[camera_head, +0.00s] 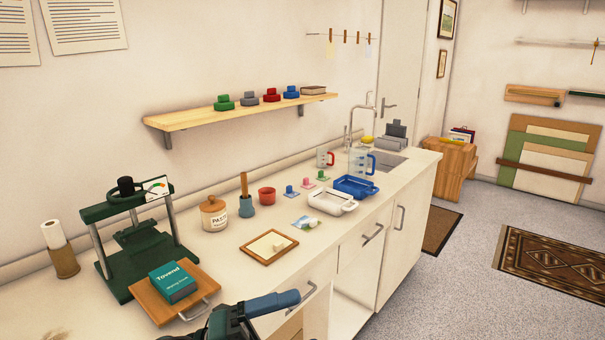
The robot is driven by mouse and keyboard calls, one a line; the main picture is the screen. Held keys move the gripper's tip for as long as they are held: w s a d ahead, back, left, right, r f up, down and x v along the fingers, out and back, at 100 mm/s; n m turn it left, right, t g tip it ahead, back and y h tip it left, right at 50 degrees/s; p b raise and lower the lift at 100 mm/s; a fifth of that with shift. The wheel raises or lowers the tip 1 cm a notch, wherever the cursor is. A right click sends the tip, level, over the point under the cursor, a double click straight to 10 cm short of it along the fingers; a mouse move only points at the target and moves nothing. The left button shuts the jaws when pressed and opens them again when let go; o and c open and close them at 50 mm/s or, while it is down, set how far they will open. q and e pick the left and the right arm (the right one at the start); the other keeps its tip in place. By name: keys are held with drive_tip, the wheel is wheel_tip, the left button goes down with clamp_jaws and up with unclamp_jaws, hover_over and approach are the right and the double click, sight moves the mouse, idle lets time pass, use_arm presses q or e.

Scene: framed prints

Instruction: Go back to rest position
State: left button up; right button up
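A dark part with a blue-grey cylinder (268,304) shows at the bottom edge, in front of the counter front. It looks like part of my own arm, but I cannot tell which arm. No gripper fingers can be made out in the view, so neither gripper's opening shows.
The white counter (308,256) runs along the wall. On it stand a green press (140,247), a teal box (172,282) on a wooden board, a paste jar (214,213), a white tray (330,202) and a blue tray (354,187). A wall shelf (238,110) hangs above. Floor (480,216) is open at right.

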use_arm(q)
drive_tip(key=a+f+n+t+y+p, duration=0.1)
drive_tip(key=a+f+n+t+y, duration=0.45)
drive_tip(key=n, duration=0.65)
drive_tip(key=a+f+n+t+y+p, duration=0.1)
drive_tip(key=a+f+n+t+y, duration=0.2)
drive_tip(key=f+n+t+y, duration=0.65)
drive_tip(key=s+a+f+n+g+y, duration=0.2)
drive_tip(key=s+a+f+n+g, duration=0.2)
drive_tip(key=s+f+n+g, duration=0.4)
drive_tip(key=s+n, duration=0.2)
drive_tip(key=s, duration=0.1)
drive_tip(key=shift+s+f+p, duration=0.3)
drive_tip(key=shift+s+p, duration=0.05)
